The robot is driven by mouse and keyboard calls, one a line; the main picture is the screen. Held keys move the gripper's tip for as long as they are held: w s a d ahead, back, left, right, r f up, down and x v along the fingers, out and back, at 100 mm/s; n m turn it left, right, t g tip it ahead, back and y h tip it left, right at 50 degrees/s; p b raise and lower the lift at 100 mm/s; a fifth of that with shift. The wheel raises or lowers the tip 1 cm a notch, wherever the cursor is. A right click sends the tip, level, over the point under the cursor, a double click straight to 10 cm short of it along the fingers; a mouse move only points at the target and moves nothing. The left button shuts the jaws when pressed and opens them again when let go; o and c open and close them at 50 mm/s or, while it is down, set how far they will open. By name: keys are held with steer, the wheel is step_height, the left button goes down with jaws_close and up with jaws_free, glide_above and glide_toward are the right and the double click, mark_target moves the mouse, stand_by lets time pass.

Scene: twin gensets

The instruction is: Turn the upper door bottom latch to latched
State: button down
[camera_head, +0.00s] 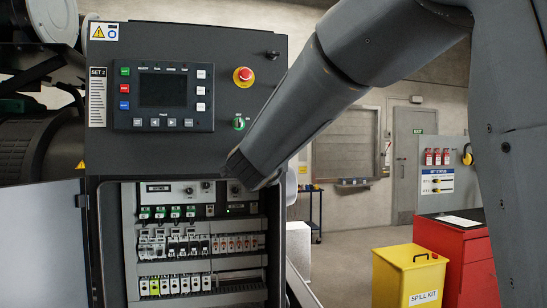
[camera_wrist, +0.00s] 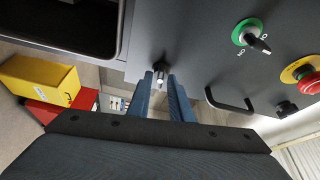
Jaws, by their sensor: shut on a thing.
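The upper door (camera_head: 225,55) is a dark panel with a screen, shut over the top of the cabinet. In the wrist view its bottom latch (camera_wrist: 160,69) is a small dark knob with a bright end, near the door's edge. My gripper (camera_wrist: 161,84) has its two blue fingers on either side of this latch, shut on it. I cannot tell the latch's exact turn. In the head view my forearm and wrist hide the latch and the fingers. The top latch (camera_head: 272,55) is a small dark knob at the door's upper right; it also shows in the wrist view (camera_wrist: 287,108).
A red emergency stop (camera_head: 243,76), a green switch (camera_head: 239,122) and a black handle (camera_wrist: 230,102) sit on the door near my arm. The lower compartment (camera_head: 205,285) is open, its grey door (camera_head: 40,245) swung left. A yellow spill kit bin (camera_head: 408,272) stands right.

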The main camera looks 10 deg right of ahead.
steer(key=shift+m+g, duration=0.4)
steer(key=shift+m, duration=0.4)
steer(key=c, duration=1.6)
jaws_free()
steer(key=b+v, duration=0.1)
steer(key=v, duration=0.6)
steer(key=shift+s+a+r, duration=0.1)
steer(key=shift+s+a, duration=0.05)
steer(key=shift+s, duration=0.25)
